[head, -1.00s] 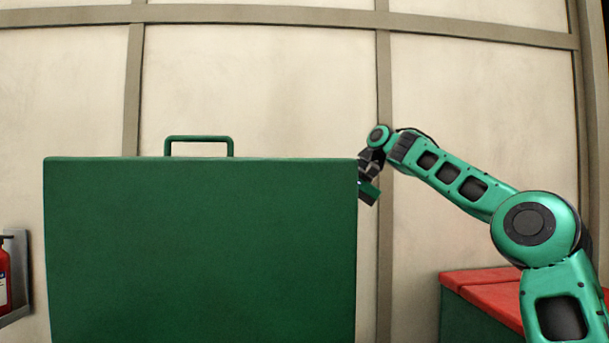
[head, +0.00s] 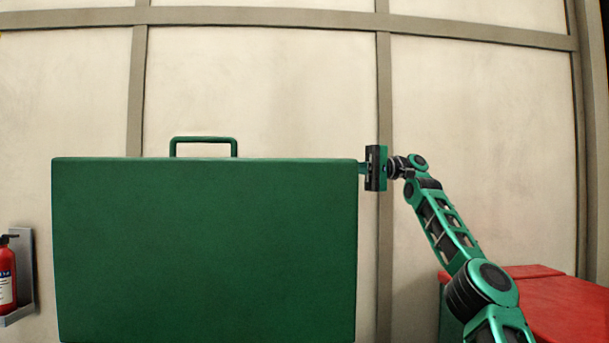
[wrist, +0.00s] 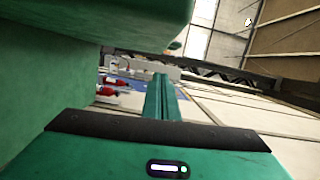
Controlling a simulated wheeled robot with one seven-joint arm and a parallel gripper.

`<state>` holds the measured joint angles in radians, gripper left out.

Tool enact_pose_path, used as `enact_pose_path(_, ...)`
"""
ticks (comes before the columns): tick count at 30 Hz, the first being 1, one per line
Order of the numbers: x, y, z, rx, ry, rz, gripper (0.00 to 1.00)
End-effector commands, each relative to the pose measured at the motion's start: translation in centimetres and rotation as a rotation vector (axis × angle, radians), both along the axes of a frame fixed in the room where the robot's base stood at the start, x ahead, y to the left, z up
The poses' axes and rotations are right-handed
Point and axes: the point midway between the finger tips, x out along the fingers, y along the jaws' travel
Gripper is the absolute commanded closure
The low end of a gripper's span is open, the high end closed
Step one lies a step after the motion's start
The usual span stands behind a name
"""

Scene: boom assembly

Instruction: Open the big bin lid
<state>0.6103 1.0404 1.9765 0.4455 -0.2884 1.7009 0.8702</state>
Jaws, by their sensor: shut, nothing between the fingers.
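The big green bin lid (head: 205,250) shows in the head view as a broad upright panel facing me, with a green loop handle (head: 204,140) along its top edge. My gripper (head: 362,168) is at the panel's upper right corner, its fingers pointing left; their tips look close to or behind the edge. Whether they touch it I cannot tell. In the wrist view my shut, empty fingers (wrist: 162,98) point away from the camera, beside large green surfaces (wrist: 45,85) at the left and top. The bin's body below the panel is hidden.
A red-topped box (head: 565,305) stands at the lower right, behind my arm. A red fire extinguisher (head: 7,280) hangs on a grey bracket at the left. A pale panelled wall (head: 480,130) is behind, with open space right of the green panel.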

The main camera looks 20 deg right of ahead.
Motion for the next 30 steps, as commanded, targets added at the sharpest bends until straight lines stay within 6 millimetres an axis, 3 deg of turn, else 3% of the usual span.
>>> enact_pose_path(5,-0.3,1.6,-0.2,-0.002,0.000,0.002,1.00)
enact_pose_path(18,-0.9,9.5,-0.4,-0.003,0.002,0.000,1.00)
enact_pose_path(30,-4.2,9.8,-0.5,-0.003,-0.001,-0.004,1.00)
